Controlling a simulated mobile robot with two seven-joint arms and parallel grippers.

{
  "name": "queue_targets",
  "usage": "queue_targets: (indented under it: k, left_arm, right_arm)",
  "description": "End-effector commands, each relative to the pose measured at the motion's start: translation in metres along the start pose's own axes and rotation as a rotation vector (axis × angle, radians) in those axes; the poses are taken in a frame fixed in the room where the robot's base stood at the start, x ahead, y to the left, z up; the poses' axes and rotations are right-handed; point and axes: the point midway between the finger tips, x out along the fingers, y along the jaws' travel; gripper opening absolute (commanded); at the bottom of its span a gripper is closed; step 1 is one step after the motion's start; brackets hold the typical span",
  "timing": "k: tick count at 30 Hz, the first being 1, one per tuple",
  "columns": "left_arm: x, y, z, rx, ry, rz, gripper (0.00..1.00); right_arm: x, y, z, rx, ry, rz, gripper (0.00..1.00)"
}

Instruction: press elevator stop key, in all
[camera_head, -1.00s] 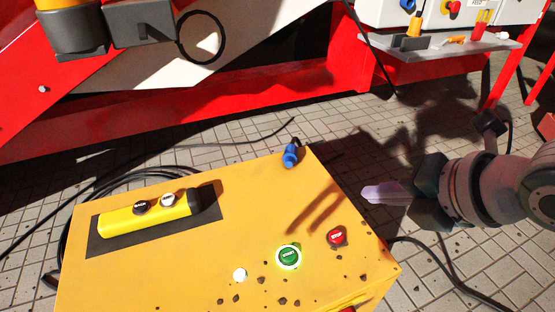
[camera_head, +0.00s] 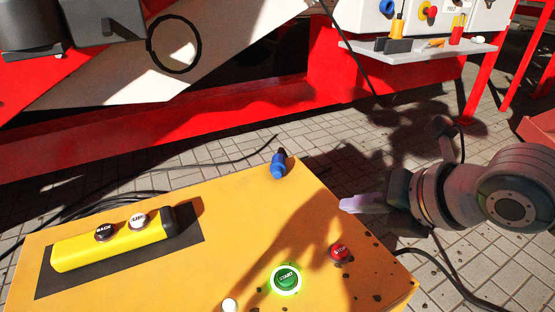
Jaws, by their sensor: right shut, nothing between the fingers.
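The red stop button (camera_head: 340,252) is on the top of the orange-yellow control box (camera_head: 225,225), near its right edge. The green start button (camera_head: 286,279), ringed by a bright glow, is to its left and nearer. My right gripper (camera_head: 348,204) comes in from the right with its pale fingers shut and empty. In the picture it is above the stop button and apart from it, beside the box's far right edge. At the upper left, dark grey arm parts show, but no left fingertips can be made out.
A yellow pendant (camera_head: 115,246) with a black and a white button lies on a dark mat on the box. A blue connector (camera_head: 279,165) is at the box's far corner. A white knob (camera_head: 230,305) is near the front. Cables lie on the paved floor; red machinery (camera_head: 200,120) stands behind.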

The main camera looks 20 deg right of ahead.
Motion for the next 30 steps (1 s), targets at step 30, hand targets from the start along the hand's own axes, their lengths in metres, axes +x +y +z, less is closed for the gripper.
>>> queue_targets:
  k: [30]
  left_arm:
    - [0.077,0.006,0.024,-0.01,0.001,0.008,0.5]
  right_arm:
    - [0.058,-0.043,-0.043,0.001,0.0,0.0,0.0]
